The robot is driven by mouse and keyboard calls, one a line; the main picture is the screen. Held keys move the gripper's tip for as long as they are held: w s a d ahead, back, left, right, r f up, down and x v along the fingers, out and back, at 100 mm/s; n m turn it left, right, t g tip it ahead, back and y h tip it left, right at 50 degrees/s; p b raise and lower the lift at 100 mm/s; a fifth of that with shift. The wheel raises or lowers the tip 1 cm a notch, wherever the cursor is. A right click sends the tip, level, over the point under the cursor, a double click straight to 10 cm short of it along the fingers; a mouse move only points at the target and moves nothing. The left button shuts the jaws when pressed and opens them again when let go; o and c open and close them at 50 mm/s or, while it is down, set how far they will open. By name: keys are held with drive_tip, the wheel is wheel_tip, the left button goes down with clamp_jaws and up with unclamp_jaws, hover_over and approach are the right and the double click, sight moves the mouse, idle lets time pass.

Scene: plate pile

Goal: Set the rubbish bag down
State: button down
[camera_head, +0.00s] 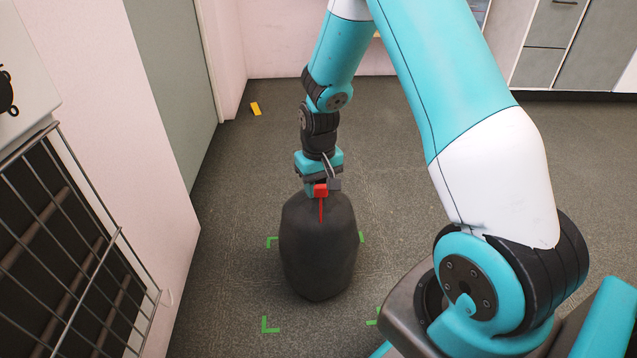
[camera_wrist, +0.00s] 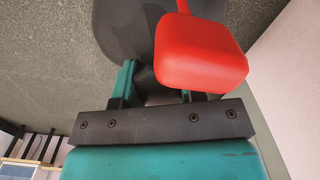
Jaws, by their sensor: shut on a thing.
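The rubbish bag (camera_head: 318,255) is dark grey and full, and hangs or stands upright below my gripper (camera_head: 321,190). A red tag with a thin red strip (camera_head: 321,205) shows at its top. My gripper points down and is shut on the bag's top. Green corner marks (camera_head: 271,325) on the floor lie around the bag; the bag covers part of that area. I cannot tell whether its bottom touches the floor. In the wrist view the bag (camera_wrist: 120,30) shows beyond the fingers, partly hidden by the large red tag (camera_wrist: 203,55).
A wire rack of an open appliance (camera_head: 75,245) stands at the left. A small yellow object (camera_head: 255,109) lies on the floor near the back wall. Grey cabinets (camera_head: 570,50) stand at the back right. The floor around the bag is clear.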

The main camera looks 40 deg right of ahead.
drive_tip(key=c, duration=0.7)
unclamp_jaws()
drive_tip(key=shift+f, duration=0.1)
wheel_tip(320, 180, up, 12)
drive_tip(key=p, duration=0.7)
drive_tip(key=s+a+r+n+y, duration=0.2)
drive_tip(key=s+a+r+n, duration=0.3)
drive_tip(key=a+r, duration=0.65)
drive_tip(key=s+a+r+n+y, duration=0.1)
drive_tip(key=s+a+r+n, duration=0.1)
drive_tip(key=s+a, duration=0.3)
drive_tip(key=s+a+r+n+y, duration=0.1)
drive_tip(key=s+a+r, duration=0.3)
drive_tip(key=s, duration=0.8)
drive_tip(key=shift+a+n, duration=0.8)
drive_tip(key=shift+a, duration=0.25)
